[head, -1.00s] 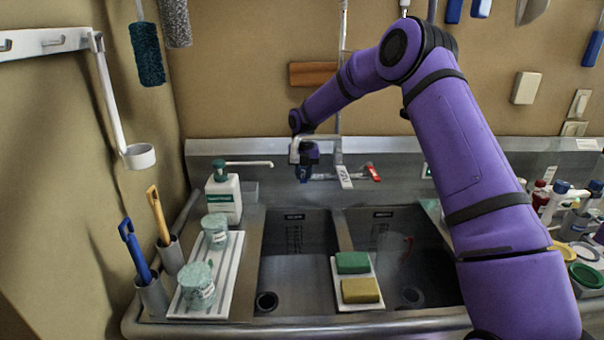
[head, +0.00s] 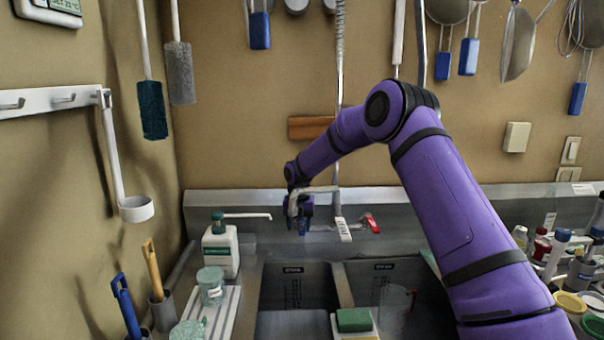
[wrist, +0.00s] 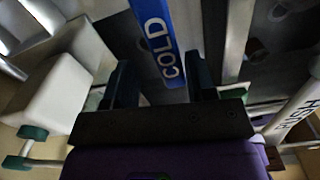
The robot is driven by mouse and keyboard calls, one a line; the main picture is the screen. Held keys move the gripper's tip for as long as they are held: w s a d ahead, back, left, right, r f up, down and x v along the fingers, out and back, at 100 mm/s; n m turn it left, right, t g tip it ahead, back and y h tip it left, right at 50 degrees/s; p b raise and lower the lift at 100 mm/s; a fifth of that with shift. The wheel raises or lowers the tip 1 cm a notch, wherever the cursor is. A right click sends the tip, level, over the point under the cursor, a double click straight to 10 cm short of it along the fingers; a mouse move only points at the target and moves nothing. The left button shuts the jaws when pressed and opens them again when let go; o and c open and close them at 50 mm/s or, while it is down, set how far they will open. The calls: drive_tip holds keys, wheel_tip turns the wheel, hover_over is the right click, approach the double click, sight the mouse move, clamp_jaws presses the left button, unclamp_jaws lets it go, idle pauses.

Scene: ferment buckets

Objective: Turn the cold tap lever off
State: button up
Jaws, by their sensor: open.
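The cold tap lever (wrist: 158,40) is a blue bar marked COLD in the wrist view. It lies between the dark fingers of my gripper (wrist: 163,84), with its lower end closer to the right finger. Whether a finger touches it, I cannot tell. My gripper is open. In the head view my gripper (head: 300,212) is at the left end of the tap, above the back of the left basin. A small part of the blue lever (head: 303,231) shows below it; the rest is hidden behind the gripper. A red lever (head: 371,222) is on the tap's right side.
A white labelled lever (head: 343,230) hangs below the grey spout (head: 318,190), close right of my gripper. A white soap bottle (head: 220,247) with a long pump nozzle (head: 248,216) stands to the left. A green sponge (head: 353,320) sits at the divider between the basins.

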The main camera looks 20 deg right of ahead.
drive_tip(key=w+a+m, duration=0.4)
drive_tip(key=m, duration=0.4)
wheel_tip(320, 180, up, 11)
drive_tip(key=s+r+m, duration=0.2)
drive_tip(key=s+r, duration=0.3)
drive_tip(key=s+r+m+t, duration=0.1)
drive_tip(key=s+r+m, duration=0.2)
drive_tip(key=s+r, duration=0.2)
drive_tip(key=s+d+r+m, duration=0.1)
drive_tip(key=s+r+m, duration=0.1)
drive_tip(key=s+r, duration=0.3)
drive_tip(key=shift+s+d+r+m+t+h, duration=0.1)
drive_tip(key=shift+s+r+m+t+h, duration=0.2)
drive_tip(key=shift+h, duration=0.1)
drive_tip(key=shift+s+r, duration=0.3)
drive_tip(key=shift+s, duration=0.15)
drive_tip(key=shift+c, duration=0.2)
